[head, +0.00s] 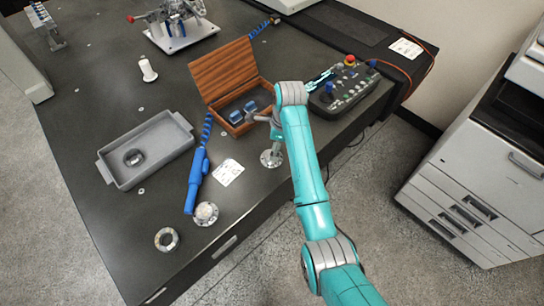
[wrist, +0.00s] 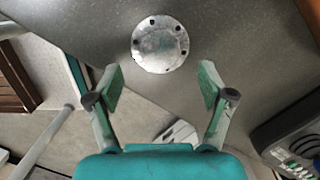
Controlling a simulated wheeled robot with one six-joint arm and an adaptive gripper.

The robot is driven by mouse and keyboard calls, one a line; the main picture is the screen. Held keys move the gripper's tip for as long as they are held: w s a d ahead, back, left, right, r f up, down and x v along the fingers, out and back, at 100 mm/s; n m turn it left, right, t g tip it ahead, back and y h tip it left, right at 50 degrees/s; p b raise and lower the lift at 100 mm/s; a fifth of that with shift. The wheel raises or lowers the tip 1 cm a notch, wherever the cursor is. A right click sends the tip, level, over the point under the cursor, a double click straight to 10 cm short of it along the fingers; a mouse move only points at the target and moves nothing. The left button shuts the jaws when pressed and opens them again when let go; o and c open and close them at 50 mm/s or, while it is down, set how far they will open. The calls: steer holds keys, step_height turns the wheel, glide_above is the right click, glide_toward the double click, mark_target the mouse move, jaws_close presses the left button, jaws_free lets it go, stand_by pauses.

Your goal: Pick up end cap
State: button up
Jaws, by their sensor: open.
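The end cap appears to be the round grey metal disc (wrist: 160,44) with several bolt holes near its rim. It lies flat on the dark table, at top centre in the wrist view. In the head view it (head: 271,159) lies near the table's front edge, close to my arm's end. My gripper (wrist: 162,84) is open and empty, with its two fingers spread wide. In the wrist view the disc shows beyond the fingertips, apart from them. In the head view the gripper (head: 276,147) is small and partly hidden by my teal arm.
An open wooden box (head: 214,103) with blue items stands behind the gripper. A control panel (head: 345,90) is to the right. A white card (head: 227,172), blue tool (head: 196,178), another round metal part (head: 206,213), ring (head: 158,239) and grey tray (head: 110,171) lie left.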

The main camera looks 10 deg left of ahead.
steer(key=shift+a+f, duration=0.25)
steer(key=shift+f, duration=0.9)
steer(key=shift+a+f, duration=0.25)
steer(key=shift+f, duration=0.9)
steer(key=c, duration=1.4)
